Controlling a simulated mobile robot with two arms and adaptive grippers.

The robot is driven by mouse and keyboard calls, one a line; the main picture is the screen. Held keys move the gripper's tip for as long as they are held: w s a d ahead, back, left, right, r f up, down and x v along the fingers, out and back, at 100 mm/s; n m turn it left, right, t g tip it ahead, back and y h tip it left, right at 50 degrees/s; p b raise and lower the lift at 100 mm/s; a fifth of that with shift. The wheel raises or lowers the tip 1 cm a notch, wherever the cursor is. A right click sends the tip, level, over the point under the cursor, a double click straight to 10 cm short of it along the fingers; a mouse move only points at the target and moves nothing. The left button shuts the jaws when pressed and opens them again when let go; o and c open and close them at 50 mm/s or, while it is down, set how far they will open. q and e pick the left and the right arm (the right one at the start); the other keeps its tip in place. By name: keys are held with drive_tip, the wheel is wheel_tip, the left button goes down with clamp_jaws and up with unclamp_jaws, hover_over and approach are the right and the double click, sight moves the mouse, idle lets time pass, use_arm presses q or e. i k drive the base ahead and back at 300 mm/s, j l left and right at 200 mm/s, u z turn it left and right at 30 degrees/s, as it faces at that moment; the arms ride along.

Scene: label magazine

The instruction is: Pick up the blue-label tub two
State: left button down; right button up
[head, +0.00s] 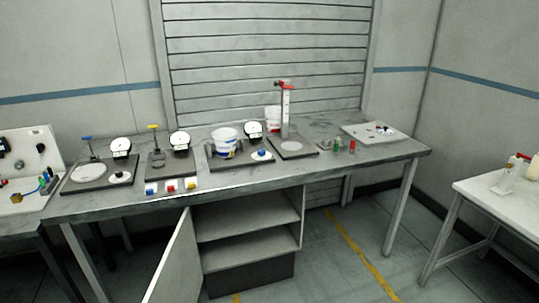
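A white tub (225,137) with a blue label low on its side stands upright on a dark base plate (216,163) in the middle of the long workbench (340,172). It is the only tub with blue showing; I cannot tell whether it is number two. A second white tub (271,113) with red on it stands farther back, partly hidden behind an upright post with a red top (285,100). Neither of my grippers is in view.
White dials (179,139) and small blue, red and yellow blocks (171,186) are on the bench. A flat white board (376,134) lies at its right end. Below, a cabinet door (174,262) stands open by shelves (245,223). The floor on the right is clear before another table (500,203).

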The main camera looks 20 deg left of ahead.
sight(225, 140)
drive_tip(key=i+j+z, duration=0.15)
drive_tip(key=j, duration=1.55)
drive_tip(key=i+j+z, duration=0.2)
drive_tip(key=j, duration=1.45)
drive_tip(key=k, duration=0.1)
